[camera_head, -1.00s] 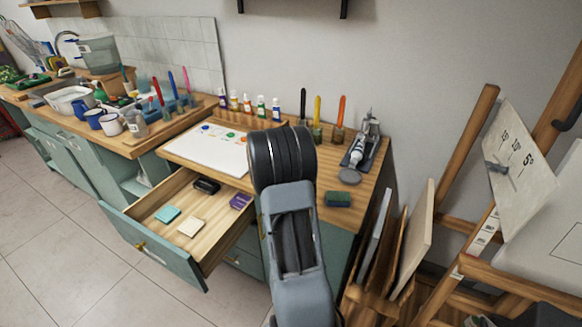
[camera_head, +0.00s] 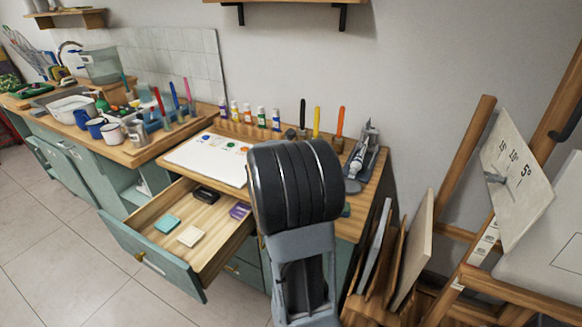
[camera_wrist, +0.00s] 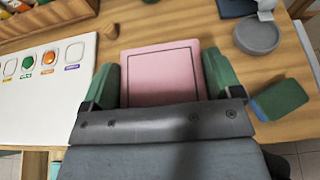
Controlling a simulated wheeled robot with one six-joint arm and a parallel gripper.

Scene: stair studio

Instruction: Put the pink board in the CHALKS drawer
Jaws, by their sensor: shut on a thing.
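The pink board (camera_wrist: 160,72) shows in the wrist view as a flat pink square with a thin dark outline. My gripper (camera_wrist: 162,85) is shut on it, with a green finger along its left and right sides. The board is over the wooden desktop; I cannot tell whether it touches the top. In the head view my arm hides the gripper and the board. An open drawer (camera_head: 150,262) stands out from the desk, with a teal block, a cream block, a purple block and a black item inside. Its label is too small to read.
A white board with coloured spots (camera_head: 205,158) lies left on the desktop, also in the wrist view (camera_wrist: 45,95). A green sponge (camera_wrist: 281,99) and a grey round dish (camera_wrist: 257,36) lie to the right. Paint bottles (camera_head: 250,113) stand behind. Canvases lean at the desk's right side.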

